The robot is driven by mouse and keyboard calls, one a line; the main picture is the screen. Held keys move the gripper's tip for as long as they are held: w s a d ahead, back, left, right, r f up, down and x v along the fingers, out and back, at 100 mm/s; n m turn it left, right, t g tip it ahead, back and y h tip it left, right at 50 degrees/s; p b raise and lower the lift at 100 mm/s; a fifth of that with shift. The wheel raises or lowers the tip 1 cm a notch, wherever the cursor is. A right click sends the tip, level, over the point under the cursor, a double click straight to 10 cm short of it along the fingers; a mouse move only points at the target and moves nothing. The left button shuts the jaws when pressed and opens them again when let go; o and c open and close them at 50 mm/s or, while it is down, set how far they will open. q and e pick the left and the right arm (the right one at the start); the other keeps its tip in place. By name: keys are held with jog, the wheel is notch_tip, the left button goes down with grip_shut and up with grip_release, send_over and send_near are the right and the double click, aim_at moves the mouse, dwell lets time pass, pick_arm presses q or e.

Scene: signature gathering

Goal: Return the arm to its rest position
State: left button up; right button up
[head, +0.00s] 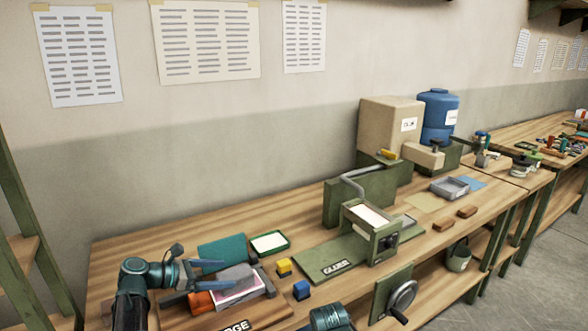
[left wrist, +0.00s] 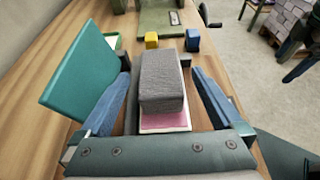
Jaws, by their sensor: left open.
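My left gripper (head: 224,274) is open at the left end of the workbench. In the left wrist view its two blue fingers (left wrist: 160,85) stand on either side of a grey block (left wrist: 162,82), with a gap on each side. The block lies on a stack with a pink and white edge (left wrist: 165,122). The stack also shows in the head view (head: 238,289), partly hidden by the gripper. A teal part of my other arm (head: 327,318) shows at the bottom edge; its gripper is not visible.
A teal panel (left wrist: 85,72) stands close beside the left finger. A yellow block (head: 284,266) and a blue block (head: 301,290) sit to the right. A green gluer machine (head: 345,256) stands mid-bench. A shelf frame (head: 28,215) is at far left.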

aim_at(244, 273)
pick_arm(q)
jog(key=b+x, duration=0.2)
jog(key=x, duration=0.5)
jog(key=shift+w+d+f, duration=0.2)
jog(key=shift+d, duration=0.05)
jog(key=shift+f+b, duration=0.15)
jog(key=shift+b, duration=0.25)
jog(key=shift+r, duration=0.25)
jog(key=shift+f, duration=0.2)
